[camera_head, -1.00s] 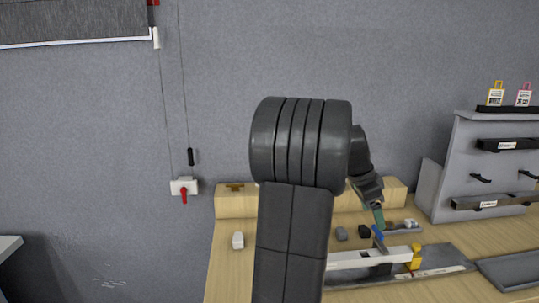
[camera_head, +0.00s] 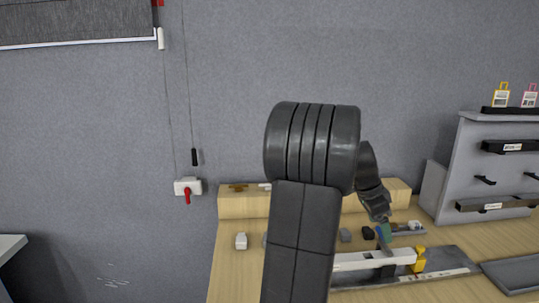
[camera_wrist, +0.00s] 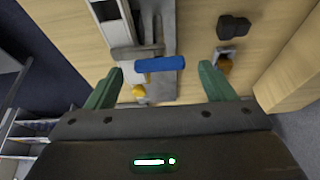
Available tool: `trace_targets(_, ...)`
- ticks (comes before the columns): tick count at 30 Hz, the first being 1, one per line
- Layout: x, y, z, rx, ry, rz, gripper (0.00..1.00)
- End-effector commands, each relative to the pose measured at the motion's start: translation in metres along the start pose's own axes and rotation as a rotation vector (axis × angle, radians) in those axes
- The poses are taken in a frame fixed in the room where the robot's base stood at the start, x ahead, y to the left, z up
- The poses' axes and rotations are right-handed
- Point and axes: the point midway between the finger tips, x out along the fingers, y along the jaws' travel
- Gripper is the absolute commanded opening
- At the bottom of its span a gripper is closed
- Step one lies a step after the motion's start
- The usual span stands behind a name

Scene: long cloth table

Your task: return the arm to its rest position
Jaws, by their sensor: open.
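My gripper (camera_wrist: 162,70) is open in the wrist view, its two green fingers spread apart. A blue bar (camera_wrist: 160,63) shows between the fingertips and looks unheld; I cannot tell how far below them it lies. In the camera_head view my arm is raised and bent, and my gripper (camera_head: 384,231) points down close over the bench. My own arm hides part of the bench there.
A white rail fixture (camera_head: 360,261) with a yellow part (camera_head: 419,254) lies below my gripper. Small dark blocks (camera_head: 368,233) are beside it. A grey rack (camera_head: 484,160) stands to the right, a grey tray (camera_head: 512,272) in front of it. The wall is behind.

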Motion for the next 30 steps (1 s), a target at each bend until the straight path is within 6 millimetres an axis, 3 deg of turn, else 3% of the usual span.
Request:
trace_targets(20,-0.129,0.0,0.0,-0.002,0.0,-0.002,0.76)
trace_targets(21,-0.113,0.001,0.001,-0.002,-0.002,0.006,0.76)
trace_targets(30,-0.052,0.001,0.0,-0.001,-0.002,0.005,0.76)
